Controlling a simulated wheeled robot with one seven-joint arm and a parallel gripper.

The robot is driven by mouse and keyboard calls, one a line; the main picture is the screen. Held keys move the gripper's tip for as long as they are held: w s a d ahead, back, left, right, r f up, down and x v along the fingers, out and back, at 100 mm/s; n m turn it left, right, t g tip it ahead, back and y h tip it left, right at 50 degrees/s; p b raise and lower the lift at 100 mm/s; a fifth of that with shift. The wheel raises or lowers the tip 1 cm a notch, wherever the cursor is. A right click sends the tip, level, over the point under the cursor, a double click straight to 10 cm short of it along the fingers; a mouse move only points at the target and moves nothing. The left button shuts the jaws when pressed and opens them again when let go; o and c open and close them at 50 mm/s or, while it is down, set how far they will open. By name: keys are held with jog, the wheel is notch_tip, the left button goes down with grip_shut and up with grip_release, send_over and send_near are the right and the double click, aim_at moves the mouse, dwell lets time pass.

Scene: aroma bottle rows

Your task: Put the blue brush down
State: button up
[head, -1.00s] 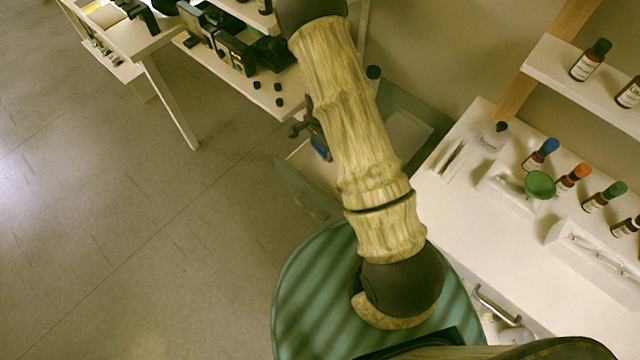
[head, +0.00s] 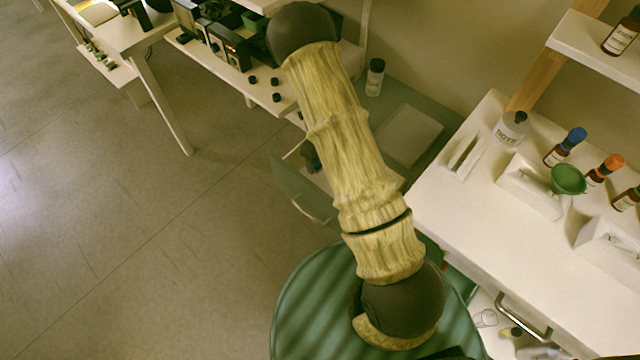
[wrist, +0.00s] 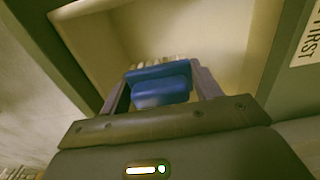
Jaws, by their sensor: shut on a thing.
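My gripper (wrist: 162,74) is shut on the blue brush (wrist: 161,93) in the wrist view, with one finger on each side of its blue body. A row of pale bristles shows at the brush's far edge. Beyond it is a cream-walled drawer or compartment (wrist: 205,35) with green edges. I cannot tell whether the brush touches it. In the head view my arm covers most of the gripper, and only a dark part (head: 311,158) shows beside it, above a pulled-out green-fronted drawer (head: 293,188). The brush is not clearly visible there.
A white bench (head: 465,215) with bottles and a green funnel (head: 568,179) stands at the right. A black-capped bottle (head: 375,78) and a pale tray (head: 410,135) are beyond my arm. A shelf with dark devices (head: 228,45) is at the back. The left floor is clear.

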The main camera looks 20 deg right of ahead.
jog(key=b, duration=0.1)
send_over(320, 183)
jog(key=shift+w+f, duration=0.15)
jog(key=shift+f, duration=1.4)
jog(key=shift+w+f, duration=0.1)
jog(key=shift+f, duration=1.45)
jog(key=shift+f+b, duration=0.3)
jog(key=shift+f, duration=1.55)
jog(key=shift+s+f, duration=0.1)
jog(key=shift+f, duration=0.25)
jog(key=o, duration=1)
jog(key=shift+s+f, duration=0.1)
jog(key=shift+o, duration=0.2)
